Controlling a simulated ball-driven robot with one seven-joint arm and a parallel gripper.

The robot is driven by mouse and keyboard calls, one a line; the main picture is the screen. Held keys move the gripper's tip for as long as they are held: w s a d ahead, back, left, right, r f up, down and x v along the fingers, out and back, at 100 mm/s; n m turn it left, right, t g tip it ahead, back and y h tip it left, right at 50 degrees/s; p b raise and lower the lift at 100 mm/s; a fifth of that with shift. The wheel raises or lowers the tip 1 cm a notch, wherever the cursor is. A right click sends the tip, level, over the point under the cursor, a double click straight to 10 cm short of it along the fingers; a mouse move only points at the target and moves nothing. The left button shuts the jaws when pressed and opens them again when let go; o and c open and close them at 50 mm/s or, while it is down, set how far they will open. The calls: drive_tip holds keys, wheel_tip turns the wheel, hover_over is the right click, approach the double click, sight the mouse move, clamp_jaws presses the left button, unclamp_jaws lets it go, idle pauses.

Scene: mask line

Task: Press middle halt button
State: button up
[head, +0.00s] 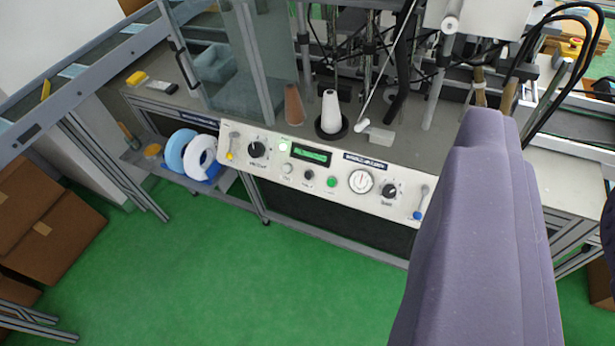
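A cream control panel (235,172) runs along the front of the machine bench in the head view. Its lower row has a pale button (287,168), a dark round button (309,174) in the middle and a green button (331,181) on the right. Their labels are too small to read. A purple-grey part of mine, which looks like my gripper (490,225), fills the right side, close to the camera. It hides the area right of the panel. Its fingertips cannot be made out, and no contact with the panel shows.
The panel also has large dark knobs (257,149), a green-lit display (310,154) and a round dial (361,181). A white cone (331,112) stands behind. Cardboard boxes (52,238) lie at the left. The green floor (225,270) before the panel is clear.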

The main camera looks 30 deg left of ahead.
clamp_jaws()
idle(1.5)
